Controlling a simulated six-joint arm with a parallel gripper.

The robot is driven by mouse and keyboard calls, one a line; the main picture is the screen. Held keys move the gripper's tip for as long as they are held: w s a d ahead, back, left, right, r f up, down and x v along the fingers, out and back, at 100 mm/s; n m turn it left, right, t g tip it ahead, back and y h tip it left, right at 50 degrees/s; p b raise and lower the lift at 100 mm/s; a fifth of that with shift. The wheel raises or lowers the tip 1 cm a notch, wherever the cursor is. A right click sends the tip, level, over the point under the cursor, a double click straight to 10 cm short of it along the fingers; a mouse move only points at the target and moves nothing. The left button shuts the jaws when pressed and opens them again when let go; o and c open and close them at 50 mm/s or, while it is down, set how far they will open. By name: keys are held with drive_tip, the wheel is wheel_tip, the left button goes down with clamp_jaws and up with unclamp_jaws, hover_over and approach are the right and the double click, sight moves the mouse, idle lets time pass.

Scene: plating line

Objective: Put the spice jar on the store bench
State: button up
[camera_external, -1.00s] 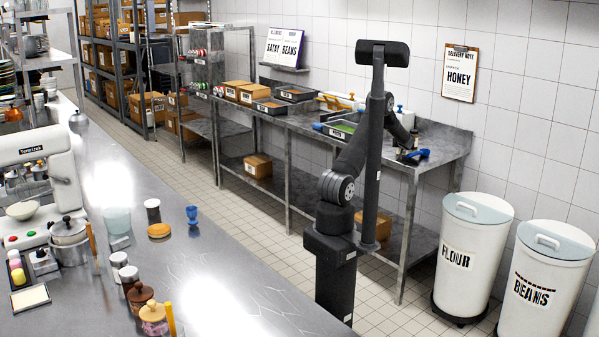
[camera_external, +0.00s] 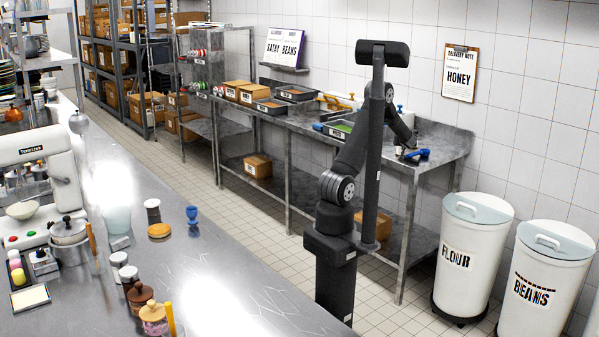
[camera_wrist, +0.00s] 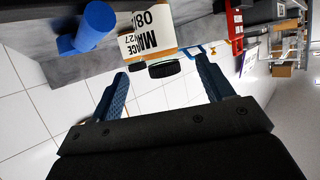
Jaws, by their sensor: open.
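A jar with a label reading MACE (camera_wrist: 140,42) and a dark lid is in the upper middle of the wrist view. It appears tilted there by the camera's angle. My gripper (camera_wrist: 161,66) has two blue fingers spread apart, with nothing held between them. The jar lies just ahead, around the gap between the fingertips; I cannot tell how deep. In the external view my gripper is mostly hidden by the arm, above the right end of the back bench (camera_external: 440,140). Small items there are too small to identify surely.
A blue cylinder (camera_wrist: 96,26) stands left of the jar. Trays (camera_external: 295,93) and boxes line the back bench. FLOUR (camera_external: 470,255) and BEANS (camera_external: 540,285) bins stand at right. The steel counter (camera_external: 200,265) in front holds several jars, with clear room at its right.

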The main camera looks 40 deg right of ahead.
drive_tip(key=shift+v, duration=2.1)
drive_tip(key=shift+f, duration=0.1)
drive_tip(key=x, duration=1.2)
drive_tip(key=shift+r, duration=1.2)
